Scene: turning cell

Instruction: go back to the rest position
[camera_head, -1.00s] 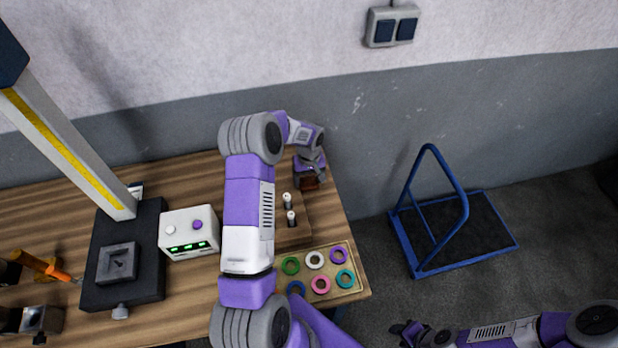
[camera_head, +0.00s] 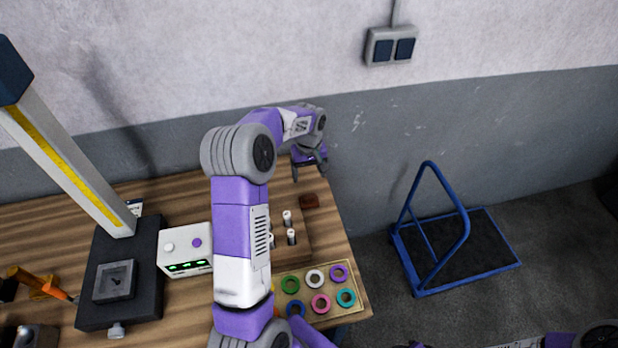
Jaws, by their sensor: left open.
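My left arm reaches up across the table, and my left gripper (camera_head: 309,169) hangs near the table's far right corner. Its fingers are apart and nothing shows between them. A small dark brown block (camera_head: 309,202) lies on the table just below it in the picture, apart from the fingers. My right arm (camera_head: 583,338) shows only at the bottom right edge. A dark tip of it shows at the bottom edge, and its fingers cannot be made out.
A wooden board with upright pegs (camera_head: 291,236) is partly behind my left arm. A tray (camera_head: 353,303) of coloured rings lies at the table's front right. A white box (camera_head: 185,251) and a black-based stand (camera_head: 144,262) are on the left. A blue trolley (camera_head: 457,284) stands on the floor.

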